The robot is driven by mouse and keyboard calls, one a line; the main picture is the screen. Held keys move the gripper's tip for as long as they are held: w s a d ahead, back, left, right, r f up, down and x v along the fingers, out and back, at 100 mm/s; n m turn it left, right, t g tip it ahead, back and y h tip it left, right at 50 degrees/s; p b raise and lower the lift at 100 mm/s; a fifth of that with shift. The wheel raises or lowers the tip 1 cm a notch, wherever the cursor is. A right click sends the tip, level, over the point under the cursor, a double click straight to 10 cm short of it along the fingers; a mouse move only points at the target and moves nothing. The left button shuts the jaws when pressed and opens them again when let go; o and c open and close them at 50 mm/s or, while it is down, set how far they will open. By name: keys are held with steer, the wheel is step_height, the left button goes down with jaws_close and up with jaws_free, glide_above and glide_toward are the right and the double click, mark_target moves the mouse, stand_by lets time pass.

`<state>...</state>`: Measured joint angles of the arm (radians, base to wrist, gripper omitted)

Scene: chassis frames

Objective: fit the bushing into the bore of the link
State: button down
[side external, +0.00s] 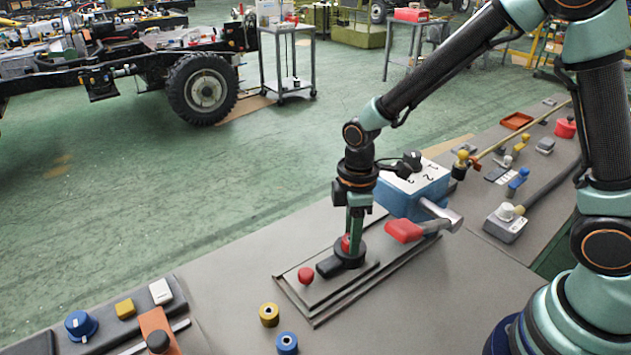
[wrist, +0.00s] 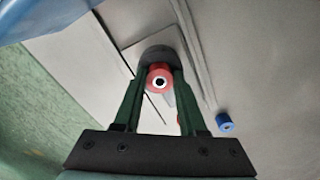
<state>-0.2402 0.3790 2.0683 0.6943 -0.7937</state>
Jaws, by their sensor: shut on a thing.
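A red bushing with a central hole (wrist: 158,77) is held between the two fingers of my gripper (wrist: 160,82) in the wrist view. In the side view my gripper (side external: 353,238) points down, and the red bushing (side external: 346,243) shows between its fingers at the round end of the dark link (side external: 328,268). The link's round end (wrist: 157,52) also shows behind the bushing in the wrist view. The bore is hidden by the bushing and fingers. I cannot tell how deep the bushing sits in it.
A yellow bushing (side external: 269,314) and a blue bushing (side external: 287,342) stand on the bench in front.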

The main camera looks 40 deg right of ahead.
steer(key=shift+f, duration=0.15)
steer(key=shift+f, duration=0.5)
steer(key=shift+c, duration=2.3)
jaws_free()
steer(key=shift+s, duration=0.15)
step_height(320, 180, up, 12)
steer(key=s+d+r+m+t, duration=0.5)
steer(key=s+d+r+m, duration=0.2)
steer(key=m, duration=0.4)
steer(key=shift+d+r+m+t, duration=0.3)
steer(key=shift+d+r+m, duration=0.15)
steer(key=shift+d, duration=0.45)
